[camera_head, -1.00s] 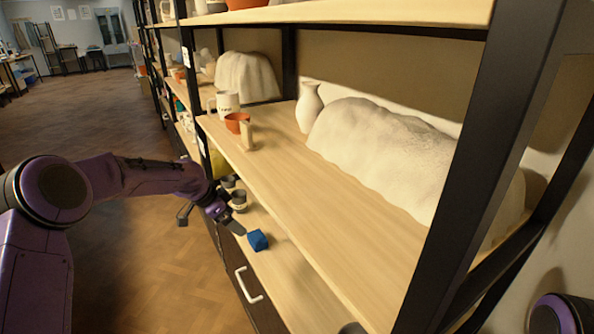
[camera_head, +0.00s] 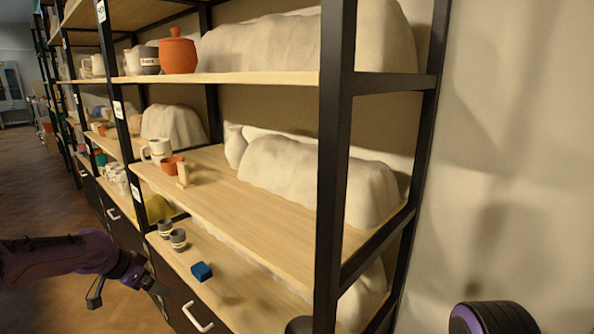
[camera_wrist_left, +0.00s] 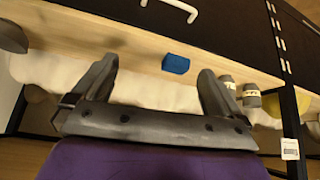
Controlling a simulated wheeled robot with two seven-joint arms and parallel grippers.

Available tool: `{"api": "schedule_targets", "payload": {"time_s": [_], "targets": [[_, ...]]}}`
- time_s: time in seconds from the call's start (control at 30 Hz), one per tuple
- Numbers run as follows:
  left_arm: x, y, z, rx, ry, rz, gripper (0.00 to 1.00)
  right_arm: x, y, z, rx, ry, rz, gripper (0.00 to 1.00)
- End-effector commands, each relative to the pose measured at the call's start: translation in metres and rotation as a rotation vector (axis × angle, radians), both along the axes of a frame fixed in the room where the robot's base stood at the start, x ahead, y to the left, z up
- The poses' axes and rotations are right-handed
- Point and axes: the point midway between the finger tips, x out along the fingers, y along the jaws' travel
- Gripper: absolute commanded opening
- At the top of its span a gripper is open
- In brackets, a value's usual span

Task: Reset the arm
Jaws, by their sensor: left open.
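My left arm reaches in from the left of the head view, and its gripper (camera_head: 127,290) hangs in front of the shelf unit, left of the lower shelf. Its jaws stand open and empty; they also show in the left wrist view (camera_wrist_left: 157,85). A blue block (camera_head: 201,271) rests on the lower shelf, apart from the gripper. In the left wrist view the blue block (camera_wrist_left: 175,64) appears beyond the fingers, between their tips. At the bottom right of the head view is a rounded purple and black part of mine. My right gripper is not seen.
Two grey cups (camera_head: 178,240) stand on the lower shelf beside the block. The middle shelf (camera_head: 230,200) holds a white mug (camera_head: 157,151), a terracotta pot (camera_head: 172,165) and a covered white mound (camera_head: 310,178). A black post (camera_head: 334,150) stands at the near corner. Open floor lies left.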

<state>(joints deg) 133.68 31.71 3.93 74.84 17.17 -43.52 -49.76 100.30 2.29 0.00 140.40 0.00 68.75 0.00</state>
Motion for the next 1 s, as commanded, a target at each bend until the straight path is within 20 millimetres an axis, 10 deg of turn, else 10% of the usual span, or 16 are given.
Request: {"api": "schedule_targets", "payload": {"time_s": [0.37, 0.57, 0.67, 0.8, 1.0], "targets": [[0.015, -0.003, -0.021, -0.125, -0.074, 0.415, 1.00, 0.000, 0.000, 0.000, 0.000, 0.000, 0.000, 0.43], [-0.010, -0.023, -0.066, -0.206, -0.087, 0.729, 1.00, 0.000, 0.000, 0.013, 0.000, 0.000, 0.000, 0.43], [-0.055, -0.040, -0.104, -0.232, -0.083, 0.927, 1.00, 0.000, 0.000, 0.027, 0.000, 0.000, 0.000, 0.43], [-0.171, -0.061, -0.150, -0.215, -0.073, 1.178, 1.00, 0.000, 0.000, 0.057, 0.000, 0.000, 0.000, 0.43], [-0.340, -0.073, -0.155, -0.063, 0.022, 1.262, 1.00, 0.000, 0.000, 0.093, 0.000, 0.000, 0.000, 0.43]]}}
